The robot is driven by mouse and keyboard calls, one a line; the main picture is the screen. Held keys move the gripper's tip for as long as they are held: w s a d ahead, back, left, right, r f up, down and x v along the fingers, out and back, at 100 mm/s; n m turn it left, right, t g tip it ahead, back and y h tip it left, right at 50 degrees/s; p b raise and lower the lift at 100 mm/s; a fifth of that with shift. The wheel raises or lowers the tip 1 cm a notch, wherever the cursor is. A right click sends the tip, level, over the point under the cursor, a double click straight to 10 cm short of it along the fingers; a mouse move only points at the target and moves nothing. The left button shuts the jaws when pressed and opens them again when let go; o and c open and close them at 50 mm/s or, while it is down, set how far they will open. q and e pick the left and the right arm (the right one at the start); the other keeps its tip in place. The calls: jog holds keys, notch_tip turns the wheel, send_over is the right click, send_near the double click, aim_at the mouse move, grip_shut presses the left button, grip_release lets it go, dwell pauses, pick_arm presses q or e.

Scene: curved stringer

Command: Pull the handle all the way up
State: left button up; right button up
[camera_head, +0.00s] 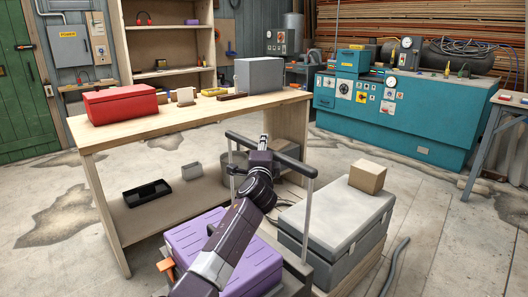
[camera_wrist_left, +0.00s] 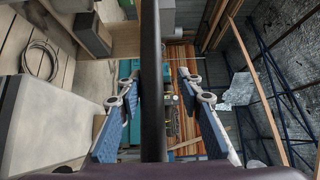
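The handle (camera_head: 292,162) is a dark crossbar on two grey posts, standing up from a cart in the head view. The bar slants from upper left to lower right. My left arm reaches it from below, and my left gripper (camera_head: 263,143) is at the middle of the bar. In the left wrist view the dark handle bar (camera_wrist_left: 152,80) runs vertically between the two blue-padded fingers of my left gripper (camera_wrist_left: 161,88). The fingers are apart, with a gap at least on the right side of the bar. My right gripper is not in view.
The cart carries a purple case (camera_head: 245,262) and a grey case (camera_head: 338,215) with a cardboard box (camera_head: 367,177) on top. A wooden workbench (camera_head: 180,121) stands behind, close to the handle. A teal machine (camera_head: 400,115) is at the back right.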

pick_arm(q)
jog(key=shift+f, duration=0.2)
jog(key=shift+s, duration=0.2)
jog(key=s, duration=1.1)
jog(key=shift+s, duration=0.35)
